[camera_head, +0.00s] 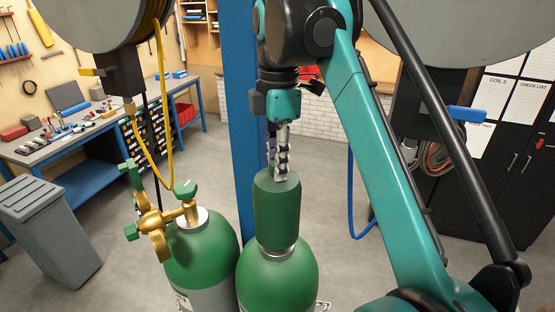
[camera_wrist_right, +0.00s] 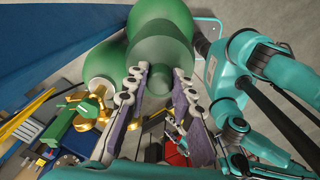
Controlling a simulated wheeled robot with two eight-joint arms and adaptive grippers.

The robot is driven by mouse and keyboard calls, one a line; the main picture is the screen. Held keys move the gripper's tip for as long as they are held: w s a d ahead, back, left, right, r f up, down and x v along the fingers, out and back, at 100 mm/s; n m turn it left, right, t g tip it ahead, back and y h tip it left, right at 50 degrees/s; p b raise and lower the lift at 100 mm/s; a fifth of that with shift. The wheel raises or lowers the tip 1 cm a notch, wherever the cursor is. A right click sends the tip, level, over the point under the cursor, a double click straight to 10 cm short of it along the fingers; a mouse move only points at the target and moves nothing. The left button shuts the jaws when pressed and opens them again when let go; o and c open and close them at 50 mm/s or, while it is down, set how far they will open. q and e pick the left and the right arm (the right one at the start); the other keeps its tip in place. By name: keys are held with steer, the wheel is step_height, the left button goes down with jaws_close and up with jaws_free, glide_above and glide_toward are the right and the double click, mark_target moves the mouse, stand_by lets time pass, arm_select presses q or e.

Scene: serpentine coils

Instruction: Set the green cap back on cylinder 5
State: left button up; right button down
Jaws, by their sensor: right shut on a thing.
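The green cap (camera_head: 277,218) is upright over the neck of the right-hand green cylinder (camera_head: 278,280). A pale collar shows at its lower edge; I cannot tell whether the cap is fully seated. My right gripper (camera_head: 280,172) comes down from above, its fingers shut at the top of the cap. In the wrist view my right gripper (camera_wrist_right: 160,82) has its two padded fingers on either side of the cap (camera_wrist_right: 165,50), with the cylinder (camera_wrist_right: 163,14) beyond. No number is readable on the cylinder. My left gripper is not in view.
A second green cylinder (camera_head: 203,255) with a brass valve (camera_head: 158,225) and yellow hose stands close on the left. A blue post (camera_head: 241,120) rises right behind. A grey bin (camera_head: 48,230) and workbench (camera_head: 70,145) are at left, black cabinets (camera_head: 500,180) at right.

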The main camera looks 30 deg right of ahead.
steer(key=shift+f+b, duration=0.9)
steer(key=shift+f, duration=0.55)
steer(key=shift+s+f, duration=0.1)
steer(key=shift+f, duration=0.05)
steer(key=c, duration=1.2)
jaws_free()
steer(key=shift+r, duration=3.75)
